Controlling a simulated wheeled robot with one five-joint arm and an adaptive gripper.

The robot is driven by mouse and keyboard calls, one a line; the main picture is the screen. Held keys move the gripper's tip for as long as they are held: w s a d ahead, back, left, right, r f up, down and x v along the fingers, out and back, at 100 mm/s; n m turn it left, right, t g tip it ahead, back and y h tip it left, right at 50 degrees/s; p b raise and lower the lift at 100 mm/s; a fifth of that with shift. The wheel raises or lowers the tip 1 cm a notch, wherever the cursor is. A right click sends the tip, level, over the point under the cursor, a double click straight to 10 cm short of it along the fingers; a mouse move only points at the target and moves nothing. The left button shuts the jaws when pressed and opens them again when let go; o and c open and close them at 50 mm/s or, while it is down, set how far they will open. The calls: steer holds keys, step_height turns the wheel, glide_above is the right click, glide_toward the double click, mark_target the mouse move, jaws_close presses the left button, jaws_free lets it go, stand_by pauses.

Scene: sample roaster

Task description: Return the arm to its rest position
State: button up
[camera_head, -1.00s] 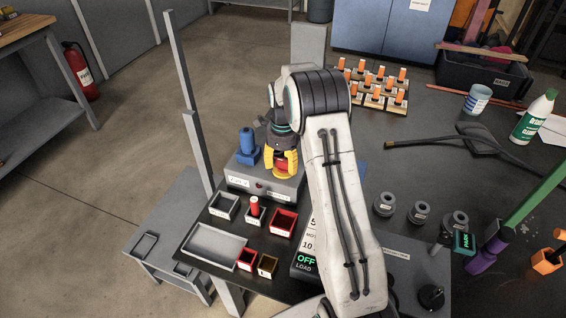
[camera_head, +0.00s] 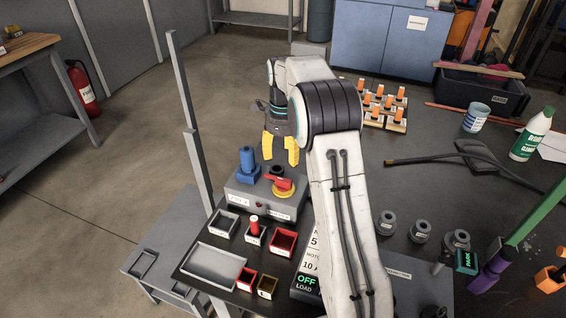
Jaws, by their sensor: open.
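My gripper (camera_head: 280,158) has yellow fingers that point down. It is open and empty, above a grey box (camera_head: 262,200) on the dark bench. On the box are a red rotary handle on a yellow disc (camera_head: 284,187) and a blue plug-like part (camera_head: 247,160). The fingers are apart from the red handle, with a gap below them. My white arm reaches up from the bottom of the view and bends at a black ribbed joint, hiding part of the bench behind it.
Small bins (camera_head: 283,242) and a grey tray (camera_head: 212,262) lie in front of the box. A display reading OFF (camera_head: 307,281) is beside my arm. Orange-topped pieces (camera_head: 388,101), a cup (camera_head: 477,117), a green bottle (camera_head: 531,135) and grey weights (camera_head: 420,230) stand to the right.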

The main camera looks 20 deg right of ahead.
steer(key=shift+r, duration=0.5)
stand_by(0.3)
